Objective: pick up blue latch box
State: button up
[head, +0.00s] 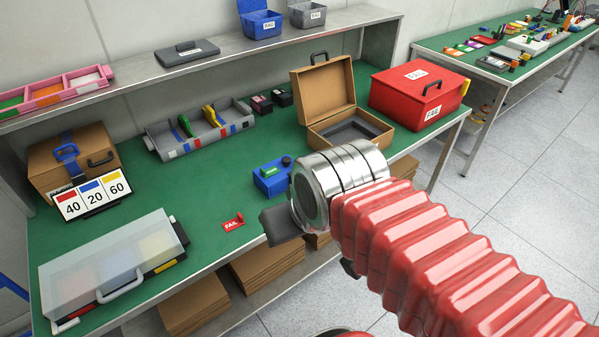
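A small blue box (268,180) with a dark round knob on top sits on the green tabletop, just left of my wrist. It looks like the latch box; its right side is close to or partly behind my silver wrist in this view. My gripper (283,226) shows mainly as a dark grey finger below the wrist, over the front edge of the table. It appears apart from the blue box and nearer to the camera. The rest of the gripper is hidden by the wrist, so its opening does not show.
An open brown case (325,88) and a red case (417,93) stand behind. A grey tray (200,128) stands at the back; a clear-lidded box (110,262) stands front left. A red FAIL tag (233,223) lies near the front edge. Green tabletop (190,190) is clear around it.

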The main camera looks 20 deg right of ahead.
aim_at(276, 189)
jog(key=z, duration=1.4)
jog(key=k, duration=0.85)
jog(key=u, duration=0.75)
jog(key=i, duration=1)
jog(key=u, duration=0.05)
